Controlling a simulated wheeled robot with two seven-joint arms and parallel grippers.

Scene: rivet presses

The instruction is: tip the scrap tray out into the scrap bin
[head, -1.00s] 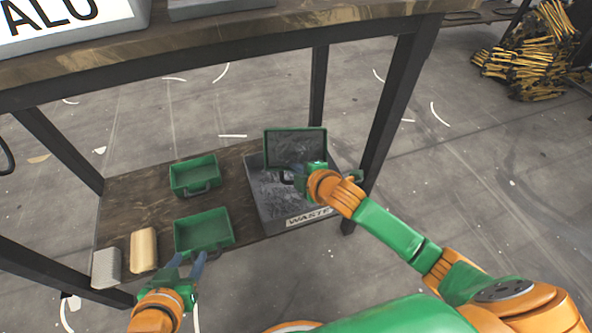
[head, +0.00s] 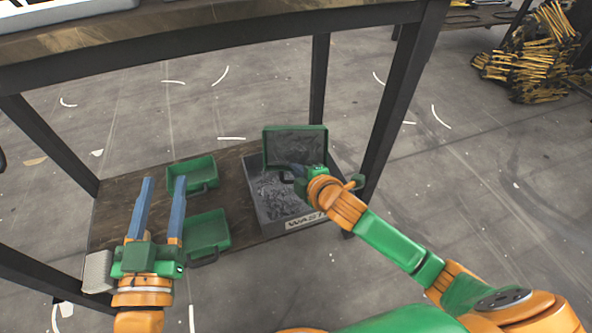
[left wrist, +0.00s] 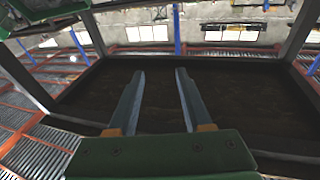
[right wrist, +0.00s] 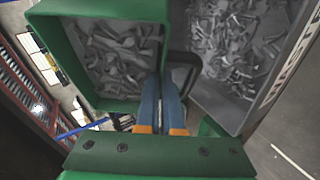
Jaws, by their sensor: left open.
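The scrap tray (head: 267,148), green with a grey inside, is tipped up on edge above the scrap bin (head: 254,190). My right gripper (head: 295,171) is shut on the tray's dark handle. In the right wrist view, grey scrap pieces show inside the tray (right wrist: 72,35), and its fingers (right wrist: 161,88) are close together at the handle. The grey bin, with a partly hidden "WASTE" label, holds loose scrap and also shows in that view (right wrist: 240,115). My left gripper (head: 163,182) is open and empty, raised over the shelf's left part.
Two more green trays, one at the back (head: 192,174) and one nearer (head: 209,228), stand on the low shelf (head: 122,196). A pale block (head: 98,270) is partly behind my left gripper. A dark table leg (head: 388,105) stands right of the bin; the tabletop hangs above.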

